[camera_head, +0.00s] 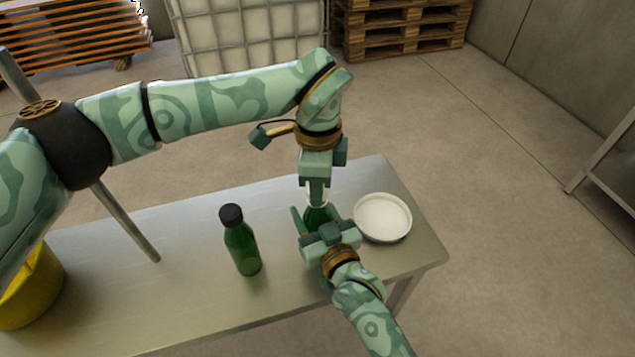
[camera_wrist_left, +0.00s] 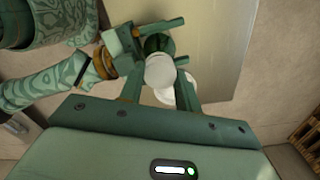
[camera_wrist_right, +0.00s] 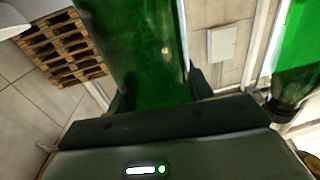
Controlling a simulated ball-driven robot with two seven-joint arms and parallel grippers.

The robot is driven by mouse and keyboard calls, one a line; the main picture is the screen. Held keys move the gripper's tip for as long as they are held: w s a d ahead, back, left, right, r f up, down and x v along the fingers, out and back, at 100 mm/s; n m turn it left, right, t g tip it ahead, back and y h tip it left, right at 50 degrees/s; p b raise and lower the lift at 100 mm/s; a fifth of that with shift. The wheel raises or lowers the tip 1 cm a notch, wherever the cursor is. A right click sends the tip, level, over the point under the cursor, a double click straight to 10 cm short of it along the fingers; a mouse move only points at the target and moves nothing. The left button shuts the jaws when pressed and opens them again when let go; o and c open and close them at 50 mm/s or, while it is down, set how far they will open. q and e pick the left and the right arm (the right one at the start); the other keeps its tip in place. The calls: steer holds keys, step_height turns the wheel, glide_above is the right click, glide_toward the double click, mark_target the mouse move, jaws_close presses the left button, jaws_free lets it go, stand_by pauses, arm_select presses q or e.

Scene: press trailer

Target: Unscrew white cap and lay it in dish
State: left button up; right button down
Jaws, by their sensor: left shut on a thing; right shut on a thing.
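The white cap (camera_wrist_left: 160,71) sits between the fingers of my left gripper (camera_wrist_left: 161,76), which is shut on it. In the head view my left gripper (camera_head: 317,194) points straight down over a green bottle (camera_head: 316,214). My right gripper (camera_head: 317,219) is shut around this bottle's body from the near side. The bottle (camera_wrist_right: 140,50) fills much of the right wrist view. The cap is at the bottle's top; whether it is still threaded on or just free, I cannot tell. The white round dish (camera_head: 382,217) lies empty on the table, just right of the bottle.
A second green bottle (camera_head: 241,241) with a black cap (camera_head: 231,215) stands upright to the left on the metal table (camera_head: 180,290). A yellow container (camera_head: 32,290) is at the far left. The table's right edge is just beyond the dish. Wooden pallets (camera_head: 395,28) stand behind.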

arm_select(q)
steer(key=shift+r, duration=0.9)
steer(key=shift+r, duration=2.05)
arm_select(e)
steer(key=c, duration=0.5)
jaws_free()
